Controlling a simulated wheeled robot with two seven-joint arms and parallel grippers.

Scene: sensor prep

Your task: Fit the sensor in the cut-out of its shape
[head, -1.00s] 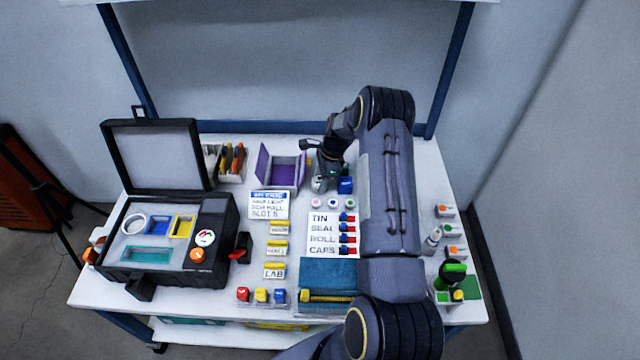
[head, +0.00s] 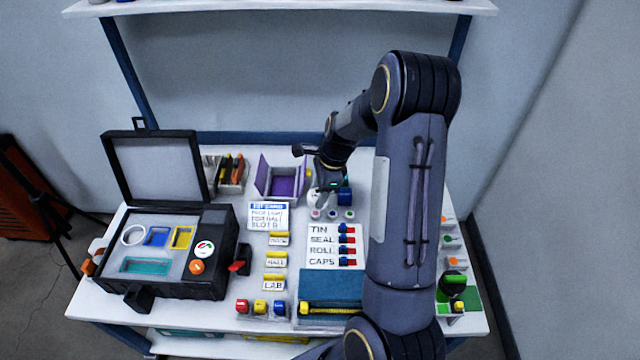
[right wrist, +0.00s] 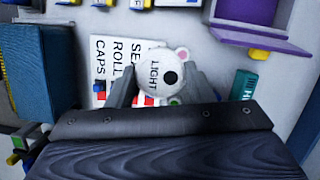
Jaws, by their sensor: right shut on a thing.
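My right gripper (right wrist: 162,88) is shut on a round white sensor (right wrist: 153,72) marked LIGHT, with a finger on either side. In the head view the gripper (head: 328,190) is near the back middle of the table, and its own arm partly hides it. The open black case (head: 213,262) is at the left. My left gripper is not in view.
A purple open box (head: 264,182) stands behind the label card (head: 268,215). A TIN/SEAL/ROLL/CAPS card (head: 322,232), yellow-topped tags (head: 276,260) and a blue tray (head: 330,285) fill the middle. A teal piece (right wrist: 243,85) lies near the right finger.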

